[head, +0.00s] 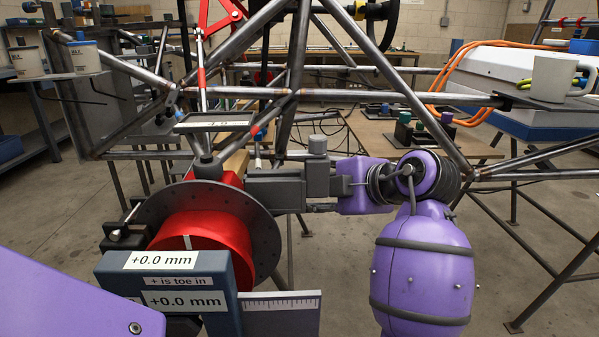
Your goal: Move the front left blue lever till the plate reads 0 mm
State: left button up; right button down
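The blue gauge plate (232,270) stands before a red hub (215,240) with a drilled disc. Its labels read "+0.0 mm" twice and "+ is toe in". A small blue tip with red beside it (257,133) shows above the hub, among the tubes; it may be the lever, but I cannot be sure. My purple arm (422,265) rises at right of centre and bends left.
A mug (551,78) stands at right near orange cables.

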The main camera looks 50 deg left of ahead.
pick_arm(q)
jog(key=v, duration=1.1)
jog(key=shift+d+r, duration=0.1)
